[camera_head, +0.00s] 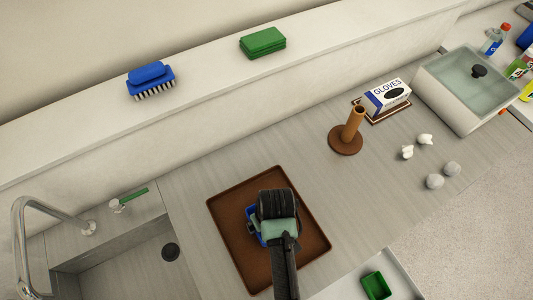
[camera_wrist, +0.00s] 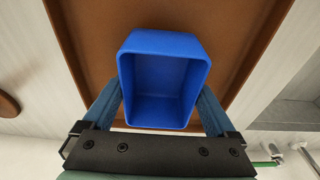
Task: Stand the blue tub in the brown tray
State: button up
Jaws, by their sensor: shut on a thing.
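The blue tub (camera_wrist: 162,80) is between the two fingers of my gripper (camera_wrist: 160,108) in the wrist view, its open mouth facing the camera. My gripper is shut on the tub's sides. The brown tray (camera_wrist: 95,30) lies behind the tub in that view. In the head view, my gripper (camera_head: 262,230) is over the middle of the brown tray (camera_head: 229,191), and only a sliver of the blue tub (camera_head: 252,213) shows past it. I cannot tell whether the tub's base touches the tray.
A sink basin (camera_head: 130,265) with a tap (camera_head: 22,225) lies left of the tray. A brown stand with an upright post (camera_head: 346,137), a glove box (camera_head: 387,96) and several crumpled or round pieces (camera_head: 426,140) are to the right. A green tub (camera_head: 376,286) sits lower right.

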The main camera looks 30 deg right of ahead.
jog(key=shift+f, duration=0.55)
jog(key=o, duration=1)
jog(key=shift+f, duration=0.15)
jog(key=r, duration=0.4)
jog(key=s+r, duration=0.1)
jog(key=r, duration=0.7)
jog(key=shift+s+r, duration=0.15)
jog(key=shift+s, duration=0.2)
